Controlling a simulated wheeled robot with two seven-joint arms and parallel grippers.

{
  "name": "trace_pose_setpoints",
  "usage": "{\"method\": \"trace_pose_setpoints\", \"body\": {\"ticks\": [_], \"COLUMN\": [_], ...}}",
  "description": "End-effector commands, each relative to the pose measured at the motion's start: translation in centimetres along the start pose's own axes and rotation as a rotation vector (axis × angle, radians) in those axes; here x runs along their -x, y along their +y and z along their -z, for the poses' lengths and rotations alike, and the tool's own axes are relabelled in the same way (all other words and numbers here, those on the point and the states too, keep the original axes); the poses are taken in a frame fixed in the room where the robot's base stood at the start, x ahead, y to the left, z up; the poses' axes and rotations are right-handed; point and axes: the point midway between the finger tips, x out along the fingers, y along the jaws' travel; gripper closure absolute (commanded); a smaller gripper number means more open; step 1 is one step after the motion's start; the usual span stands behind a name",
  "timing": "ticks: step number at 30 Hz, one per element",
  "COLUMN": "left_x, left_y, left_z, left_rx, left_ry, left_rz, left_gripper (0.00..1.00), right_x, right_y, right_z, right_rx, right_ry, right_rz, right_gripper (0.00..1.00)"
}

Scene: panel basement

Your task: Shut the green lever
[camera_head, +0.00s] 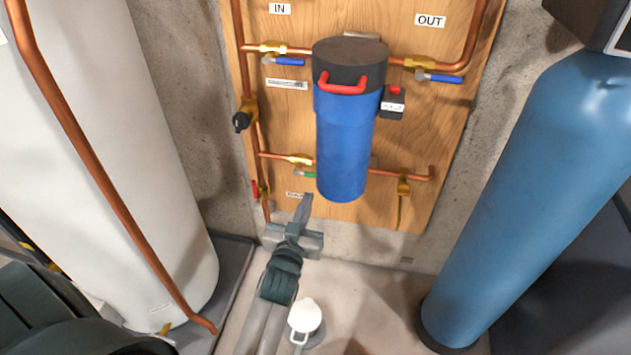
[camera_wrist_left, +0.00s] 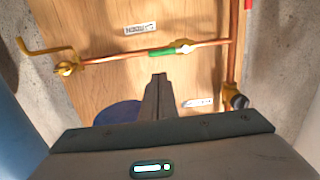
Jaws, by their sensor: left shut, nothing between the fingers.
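The small green lever (camera_head: 308,175) sits on a brass valve (camera_head: 300,159) in the lower copper pipe, left of the blue filter housing (camera_head: 345,135). In the left wrist view the green lever (camera_wrist_left: 162,51) lies roughly along the pipe. My left gripper (camera_head: 305,203) is shut and empty, pointing up at the board just below the lever. In the left wrist view its closed fingertips (camera_wrist_left: 159,78) are near the lever, with a visible gap in the picture; I cannot tell the depth between them. My right gripper is not in view.
Two blue levers (camera_head: 290,61) (camera_head: 438,77) sit on the upper pipes. A red lever (camera_head: 255,190) is at the board's lower left. A white tank (camera_head: 110,150) stands left and a blue tank (camera_head: 530,190) right. A white jug (camera_head: 305,318) is on the floor.

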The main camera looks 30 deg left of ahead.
Motion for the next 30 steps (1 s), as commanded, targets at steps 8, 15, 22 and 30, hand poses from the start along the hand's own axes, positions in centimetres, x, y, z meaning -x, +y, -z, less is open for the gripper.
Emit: {"method": "trace_pose_setpoints", "body": {"ticks": [8,15,22,30], "left_x": [-0.1,-1.6,-4.7,-8.5], "left_y": [0.0,0.1,0.1,0.1], "left_z": [0.0,-0.1,-0.1,-0.1], "left_rx": [-0.001,-0.002,-0.001,-0.002], "left_ry": [-0.001,-0.001,0.000,-0.001], "left_rz": [-0.001,-0.002,-0.002,-0.002], "left_gripper": [1.00,1.00,1.00,1.00], "right_x": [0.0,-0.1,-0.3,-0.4], "right_y": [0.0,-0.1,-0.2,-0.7], "right_z": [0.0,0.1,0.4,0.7], "right_rx": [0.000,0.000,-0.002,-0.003], "right_ry": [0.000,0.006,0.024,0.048], "right_rz": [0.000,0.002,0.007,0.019], "right_gripper": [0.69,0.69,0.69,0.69]}}
